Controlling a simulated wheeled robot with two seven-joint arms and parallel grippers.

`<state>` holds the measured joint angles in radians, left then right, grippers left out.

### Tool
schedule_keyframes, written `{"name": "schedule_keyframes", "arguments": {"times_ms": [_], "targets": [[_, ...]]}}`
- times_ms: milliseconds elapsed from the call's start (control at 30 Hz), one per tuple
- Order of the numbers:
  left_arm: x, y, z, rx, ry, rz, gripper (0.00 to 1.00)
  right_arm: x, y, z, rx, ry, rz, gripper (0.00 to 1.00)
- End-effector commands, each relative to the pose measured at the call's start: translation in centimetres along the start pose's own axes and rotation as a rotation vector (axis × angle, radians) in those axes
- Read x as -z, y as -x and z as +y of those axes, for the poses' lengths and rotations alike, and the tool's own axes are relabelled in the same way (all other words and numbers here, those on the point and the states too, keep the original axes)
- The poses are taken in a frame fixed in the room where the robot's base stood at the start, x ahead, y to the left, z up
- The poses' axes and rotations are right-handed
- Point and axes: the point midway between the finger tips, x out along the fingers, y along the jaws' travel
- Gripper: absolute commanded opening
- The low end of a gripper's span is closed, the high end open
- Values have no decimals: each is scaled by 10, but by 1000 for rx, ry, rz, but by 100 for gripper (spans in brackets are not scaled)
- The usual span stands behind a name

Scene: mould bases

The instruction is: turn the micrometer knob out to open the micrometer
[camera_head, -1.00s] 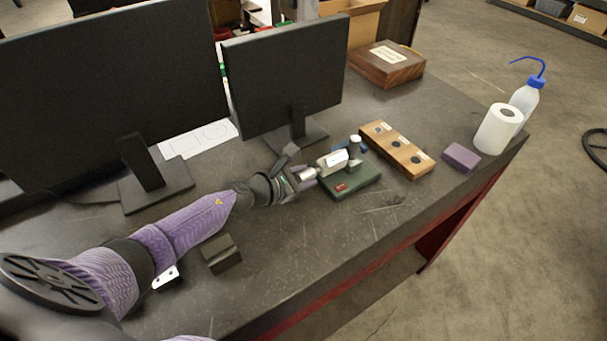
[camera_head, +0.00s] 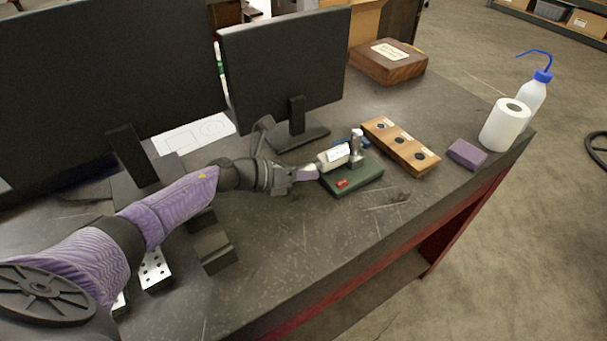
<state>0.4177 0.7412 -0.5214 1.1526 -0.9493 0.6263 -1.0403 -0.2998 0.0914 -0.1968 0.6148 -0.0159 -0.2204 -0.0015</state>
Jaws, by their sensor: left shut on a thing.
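The micrometer (camera_head: 335,156) has a pale body and sits on a dark green base (camera_head: 357,178) with a small red mark. A silvery upright part (camera_head: 356,146) stands at its right end. My left gripper (camera_head: 308,173) reaches in from the left and is shut on the micrometer knob at the micrometer's left end. The fingers hide most of the knob, and the gap between the measuring faces is too small to make out. My right gripper is not in view.
A wooden block with several dark round holes (camera_head: 377,125) lies right of the base. A monitor (camera_head: 285,75) stands close behind my left gripper. A dark block (camera_head: 213,248) lies nearer. A purple block (camera_head: 467,154), a paper roll (camera_head: 504,125) and a bottle (camera_head: 533,95) stand far right. The front middle is clear.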

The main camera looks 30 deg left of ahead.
Motion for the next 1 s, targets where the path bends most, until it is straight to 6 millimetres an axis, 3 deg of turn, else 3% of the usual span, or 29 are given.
{"name": "schedule_keyframes", "arguments": {"times_ms": [700, 733, 867, 1000], "targets": [[0, 0, 0, 24, 63, 1, 0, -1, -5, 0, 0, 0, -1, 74], [0, 0, 0, 24, 63, 1, 43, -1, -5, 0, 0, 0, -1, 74], [0, 0, 0, 25, 63, 1, 71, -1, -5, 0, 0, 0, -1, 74], [0, 0, 0, 25, 63, 0, 74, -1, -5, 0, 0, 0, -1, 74]]}}
